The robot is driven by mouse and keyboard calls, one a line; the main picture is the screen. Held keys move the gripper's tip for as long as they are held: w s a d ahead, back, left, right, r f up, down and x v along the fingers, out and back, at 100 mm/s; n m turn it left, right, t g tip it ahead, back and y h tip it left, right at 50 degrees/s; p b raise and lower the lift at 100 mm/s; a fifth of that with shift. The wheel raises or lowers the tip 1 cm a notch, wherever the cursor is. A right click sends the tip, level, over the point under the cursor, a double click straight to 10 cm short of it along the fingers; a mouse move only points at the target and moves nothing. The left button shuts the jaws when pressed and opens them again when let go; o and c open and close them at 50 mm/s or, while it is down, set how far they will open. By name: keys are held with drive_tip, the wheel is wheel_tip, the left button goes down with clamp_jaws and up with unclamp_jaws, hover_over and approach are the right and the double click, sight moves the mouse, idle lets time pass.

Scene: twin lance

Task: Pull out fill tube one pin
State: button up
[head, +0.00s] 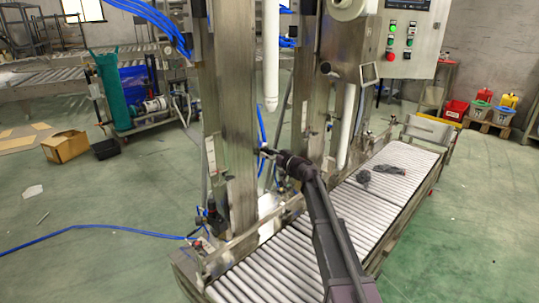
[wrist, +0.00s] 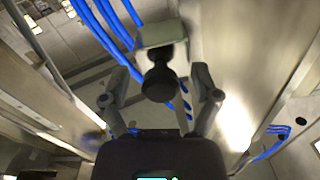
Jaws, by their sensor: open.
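A black round knob (wrist: 158,84), which looks like the pin, sticks out below a pale block (wrist: 161,36) in the wrist view. My gripper (wrist: 157,92) is open, with one finger on each side of the knob and a visible gap on both sides. In the head view my gripper (head: 263,151) is beside the tall steel column, and I cannot make out the knob there. A white fill tube (head: 271,60) hangs above and slightly right of my gripper. A second white tube (head: 346,125) hangs farther right.
The steel column (head: 228,110) stands close left of my gripper. A roller conveyor (head: 270,265) runs below, with dark items (head: 380,172) on it. Blue hoses (wrist: 100,28) pass near the knob. A control box (head: 408,40) is at upper right.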

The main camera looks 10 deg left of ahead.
clamp_jaws()
drive_tip(key=shift+v, duration=1.25)
unclamp_jaws()
drive_tip(key=shift+s+d, duration=0.1)
drive_tip(key=v, duration=1.1)
drive_tip(key=shift+s+d, duration=0.15)
drive_tip(key=shift+d, duration=0.15)
